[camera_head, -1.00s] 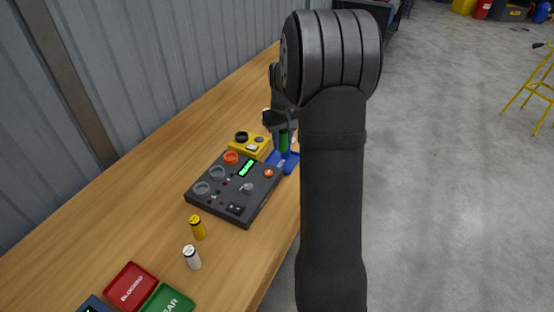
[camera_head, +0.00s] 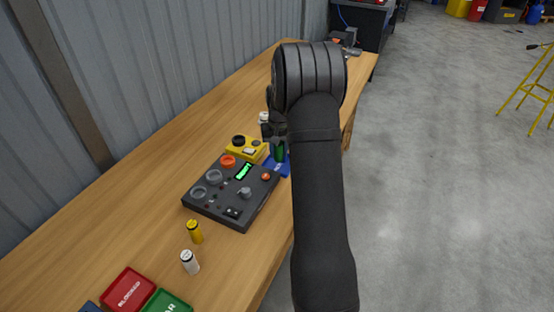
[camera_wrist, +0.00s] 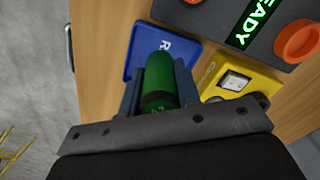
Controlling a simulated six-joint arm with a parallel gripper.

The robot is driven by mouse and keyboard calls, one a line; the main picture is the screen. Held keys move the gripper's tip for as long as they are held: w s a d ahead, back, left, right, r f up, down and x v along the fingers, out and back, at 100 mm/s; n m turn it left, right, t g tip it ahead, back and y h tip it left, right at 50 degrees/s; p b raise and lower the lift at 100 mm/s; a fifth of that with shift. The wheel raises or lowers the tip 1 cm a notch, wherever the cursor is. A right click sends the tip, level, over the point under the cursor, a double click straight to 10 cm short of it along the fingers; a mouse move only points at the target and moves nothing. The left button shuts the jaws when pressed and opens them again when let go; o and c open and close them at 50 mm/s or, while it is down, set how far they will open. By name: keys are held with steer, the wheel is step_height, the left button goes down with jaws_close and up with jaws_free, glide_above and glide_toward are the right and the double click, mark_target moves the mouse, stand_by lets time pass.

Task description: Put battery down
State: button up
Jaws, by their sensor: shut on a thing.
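My gripper (camera_wrist: 157,92) is shut on a green battery (camera_wrist: 160,80), a cylinder with a dark band, seen between the two fingers in the wrist view. In the head view the green battery (camera_head: 278,153) hangs upright below my gripper (camera_head: 276,140). It is over or at a blue tray (camera_wrist: 141,48) marked with a white "R", whose edge also shows in the head view (camera_head: 284,170). I cannot tell whether the battery's lower end touches the tray. A yellow battery (camera_head: 194,232) and a white battery (camera_head: 189,262) stand on the table.
A dark control panel (camera_head: 213,206) with a green display lies left of the blue tray. A yellow meter box (camera_head: 240,153) stands close behind it. Red (camera_head: 128,288) and green (camera_head: 168,303) trays lie at the front. The wooden table (camera_head: 110,240) is bare along the wall.

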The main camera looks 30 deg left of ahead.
mark_target(276, 159)
steer(key=shift+a+f, duration=0.35)
steer(key=shift+f, duration=1.85)
steer(key=shift+f, duration=0.1)
steer(key=o, duration=1.1)
steer(key=shift+c, duration=0.2)
step_height(276, 159, up, 12)
steer(key=shift+r, duration=0.1)
steer(key=shift+f, duration=4.25)
